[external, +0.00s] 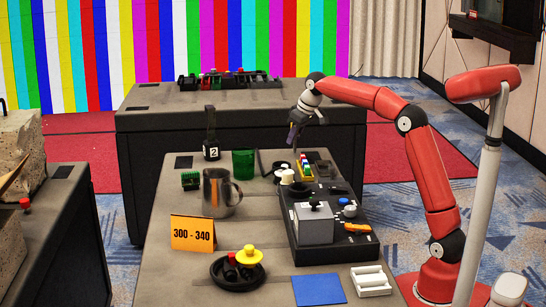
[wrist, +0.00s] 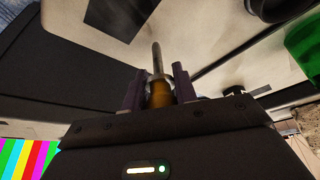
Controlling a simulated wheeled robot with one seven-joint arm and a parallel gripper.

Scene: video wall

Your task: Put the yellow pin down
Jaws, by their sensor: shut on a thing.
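The yellow pin (wrist: 160,93) shows in the wrist view between my two purple fingers, with a dull yellow body and a thin grey metal shaft pointing away from me. My gripper (wrist: 159,88) is shut on its yellow body. In the external view my gripper (external: 293,136) hangs in the air above the far part of the grey table (external: 172,270), right of the green cup. The pin is too small to make out in the external view.
Below my gripper are small coloured blocks (external: 305,168) and a black control panel (external: 322,249). A green cup (external: 243,164), a metal mug (external: 217,196) and an orange sign (external: 193,233) stand left. A black dish (external: 222,277) and blue square (external: 318,290) lie in front.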

